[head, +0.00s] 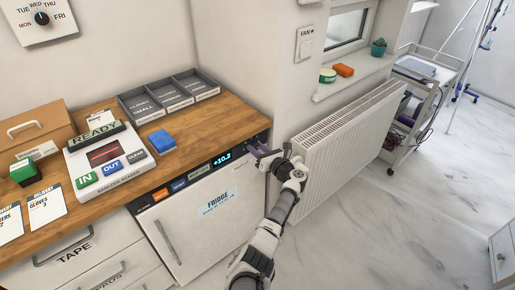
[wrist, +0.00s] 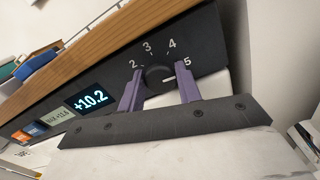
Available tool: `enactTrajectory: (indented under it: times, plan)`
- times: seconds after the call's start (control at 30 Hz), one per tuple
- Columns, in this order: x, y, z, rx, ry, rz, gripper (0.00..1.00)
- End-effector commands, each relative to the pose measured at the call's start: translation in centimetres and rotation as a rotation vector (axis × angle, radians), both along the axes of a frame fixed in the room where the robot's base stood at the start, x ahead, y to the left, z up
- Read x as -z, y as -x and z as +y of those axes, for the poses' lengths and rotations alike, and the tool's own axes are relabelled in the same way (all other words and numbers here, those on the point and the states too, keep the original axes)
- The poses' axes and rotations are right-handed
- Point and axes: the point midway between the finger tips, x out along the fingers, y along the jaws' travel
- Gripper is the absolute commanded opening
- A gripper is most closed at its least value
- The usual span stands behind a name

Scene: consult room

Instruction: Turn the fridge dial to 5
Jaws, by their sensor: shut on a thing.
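The black fridge dial (wrist: 156,75) is on the dark control strip, with the numbers 2, 3, 4 and 5 printed around it in the wrist view. A white mark shows on its right side, on the side of the 5 (wrist: 187,62); I cannot tell if it lines up exactly. My gripper (wrist: 159,86) has its purple fingers on either side of the dial, shut on it. In the head view my gripper (head: 262,153) is at the right end of the strip and hides the dial. The fridge (head: 198,230) is shut, and its display (head: 222,159) reads +10.2.
A white radiator (head: 345,140) stands close to the right of my arm.

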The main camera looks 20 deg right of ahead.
Motion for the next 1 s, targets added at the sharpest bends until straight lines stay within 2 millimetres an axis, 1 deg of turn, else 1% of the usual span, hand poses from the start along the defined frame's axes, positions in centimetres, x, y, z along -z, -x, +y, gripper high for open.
enactTrajectory:
  times: [0.03,0.3,0.77,0.8,0.93,1.0]
  plan:
    - [0.23,0.1,-0.01,-0.001,-0.022,0.011,0.11]
    - [0.25,0.11,0.0,-0.001,-0.093,0.037,0.11]
    - [0.27,0.12,0.0,-0.001,-0.106,0.042,0.11]
    - [0.27,0.12,0.0,-0.001,-0.106,0.042,0.35]
    - [0.22,0.09,-0.01,-0.001,-0.105,0.041,0.52]
    - [0.17,0.07,0.0,-0.001,-0.105,0.04,0.54]
